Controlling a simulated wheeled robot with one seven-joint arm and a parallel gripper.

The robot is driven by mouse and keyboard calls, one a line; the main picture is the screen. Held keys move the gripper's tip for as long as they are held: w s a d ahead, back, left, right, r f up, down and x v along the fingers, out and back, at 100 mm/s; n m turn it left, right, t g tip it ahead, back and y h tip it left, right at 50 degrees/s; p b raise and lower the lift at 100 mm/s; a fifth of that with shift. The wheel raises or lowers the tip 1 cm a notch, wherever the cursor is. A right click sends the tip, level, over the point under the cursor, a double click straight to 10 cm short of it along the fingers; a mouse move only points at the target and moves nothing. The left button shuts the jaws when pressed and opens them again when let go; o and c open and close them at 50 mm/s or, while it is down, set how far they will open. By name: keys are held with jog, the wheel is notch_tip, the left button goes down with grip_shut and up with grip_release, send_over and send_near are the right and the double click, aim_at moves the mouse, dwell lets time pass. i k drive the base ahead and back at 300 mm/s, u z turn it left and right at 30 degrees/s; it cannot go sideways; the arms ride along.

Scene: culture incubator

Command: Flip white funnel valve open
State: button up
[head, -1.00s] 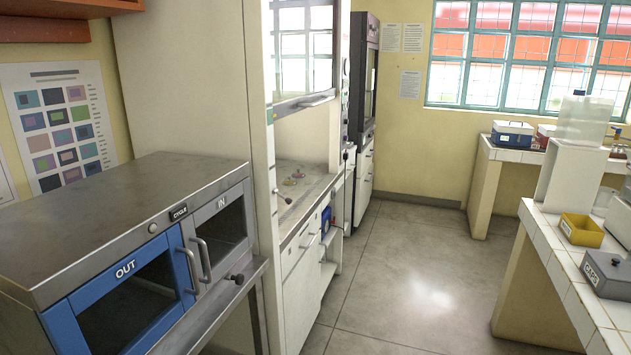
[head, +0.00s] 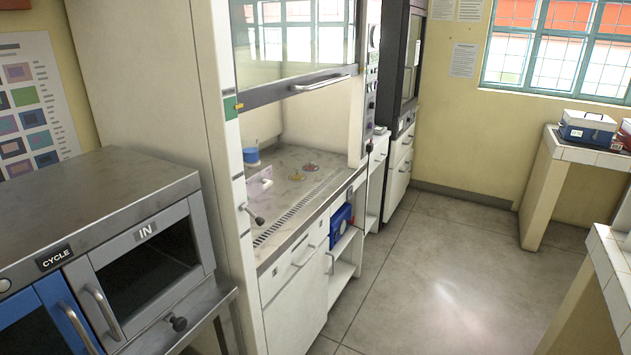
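I cannot make out a white funnel or its valve for certain. Inside the fume hood (head: 300,130) on the left, a small white object (head: 262,181) stands on the worktop near the left wall, too small to tell what it is. A blue-and-white container (head: 251,156) is behind it. Two small flat items, one purplish (head: 311,167) and one yellowish (head: 297,176), lie farther right on the worktop. The hood's glass sash is raised, leaving the front open. My gripper is not in view.
Hood cupboards (head: 305,300) line the aisle. A tiled bench (head: 600,255) is at the right. The grey floor (head: 420,270) between is clear.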

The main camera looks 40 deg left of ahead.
aim_at(267, 183)
jog(key=u, duration=1.25)
jog(key=i, duration=1.75)
jog(key=u, duration=0.2)
